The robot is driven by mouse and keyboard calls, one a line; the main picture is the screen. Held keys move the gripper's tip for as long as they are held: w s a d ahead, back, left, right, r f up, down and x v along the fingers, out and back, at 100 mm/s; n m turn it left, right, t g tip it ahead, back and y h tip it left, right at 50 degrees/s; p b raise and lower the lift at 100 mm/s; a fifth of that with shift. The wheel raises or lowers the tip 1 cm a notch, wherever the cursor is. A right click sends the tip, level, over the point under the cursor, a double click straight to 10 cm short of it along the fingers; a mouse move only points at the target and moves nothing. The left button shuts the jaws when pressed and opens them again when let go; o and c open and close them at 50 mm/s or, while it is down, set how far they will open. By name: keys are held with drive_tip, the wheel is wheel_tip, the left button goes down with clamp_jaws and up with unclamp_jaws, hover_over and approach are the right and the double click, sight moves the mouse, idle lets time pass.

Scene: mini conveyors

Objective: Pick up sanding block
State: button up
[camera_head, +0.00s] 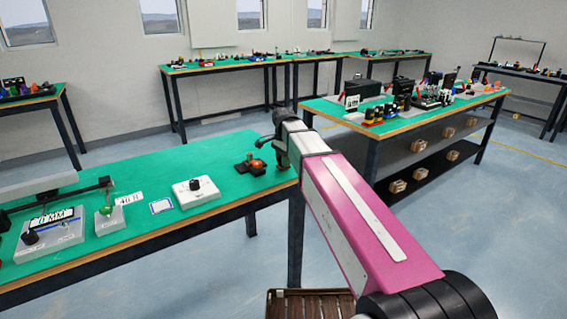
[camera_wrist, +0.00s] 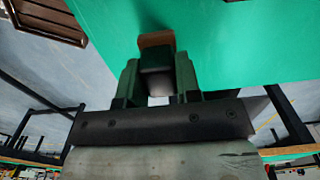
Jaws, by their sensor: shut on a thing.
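The sanding block (camera_wrist: 155,41) shows in the wrist view as a small piece with a brown end and a dark grey body. My gripper (camera_wrist: 158,68) is shut on it, with one dark green finger on each side. The block lies against the green table top in that view, and I cannot tell whether it touches the table or is lifted. In the head view my gripper (camera_head: 283,160) is over the right end of the near green table (camera_head: 150,170). There the block is not clearly visible behind my arm.
A dark fixture with an orange-red part (camera_head: 250,167) sits just left of my gripper. A brown slatted crate (camera_head: 310,304) is on the floor.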

wheel_tip(320, 180, up, 4)
drive_tip(key=shift+f, duration=0.1)
drive_tip(key=s+a+r, duration=0.6)
drive_tip(key=s+a, duration=0.1)
drive_tip(key=s, duration=0.2)
drive_tip(key=shift+s+r, duration=0.15)
drive_tip(key=shift+r, duration=0.1)
